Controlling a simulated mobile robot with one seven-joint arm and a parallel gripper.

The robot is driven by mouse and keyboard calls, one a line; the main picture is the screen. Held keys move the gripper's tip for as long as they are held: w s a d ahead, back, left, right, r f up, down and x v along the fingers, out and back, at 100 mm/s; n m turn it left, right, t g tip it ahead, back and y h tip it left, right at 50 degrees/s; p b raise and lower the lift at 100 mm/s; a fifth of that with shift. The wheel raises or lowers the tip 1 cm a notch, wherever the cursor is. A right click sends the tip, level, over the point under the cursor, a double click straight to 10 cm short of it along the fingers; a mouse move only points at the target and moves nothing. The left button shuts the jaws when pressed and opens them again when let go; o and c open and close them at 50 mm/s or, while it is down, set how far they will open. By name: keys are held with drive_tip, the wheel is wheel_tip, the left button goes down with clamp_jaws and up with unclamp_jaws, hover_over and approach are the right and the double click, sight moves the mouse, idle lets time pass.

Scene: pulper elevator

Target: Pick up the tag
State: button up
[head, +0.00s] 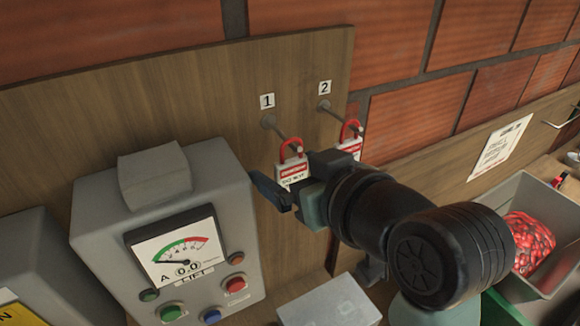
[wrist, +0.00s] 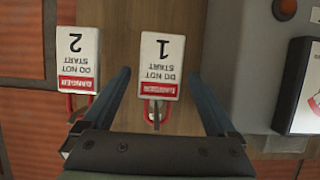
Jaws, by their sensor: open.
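Two white danger tags with red bands and red hanging loops hang from pegs on a wooden board. Tag 1 (head: 292,173) hangs on the peg under label 1, and it also shows upside down in the wrist view (wrist: 160,65). Tag 2 (head: 350,146) hangs on the peg under label 2, partly hidden by my arm; it shows at left in the wrist view (wrist: 78,58). My gripper (head: 286,192) is open at tag 1. In the wrist view its two blue fingers stand either side of tag 1, with gaps on both sides. Contact is not visible.
A grey meter box (head: 165,230) with a dial and buttons stands left of the tags. A grey bin (head: 545,205) with red contents is at right. A grey box (head: 330,303) sits below my gripper. A paper notice (head: 497,143) is on the right panel.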

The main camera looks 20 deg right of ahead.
drive_tip(key=c, duration=1.4)
drive_tip(key=shift+c, duration=0.2)
drive_tip(key=shift+r, duration=0.15)
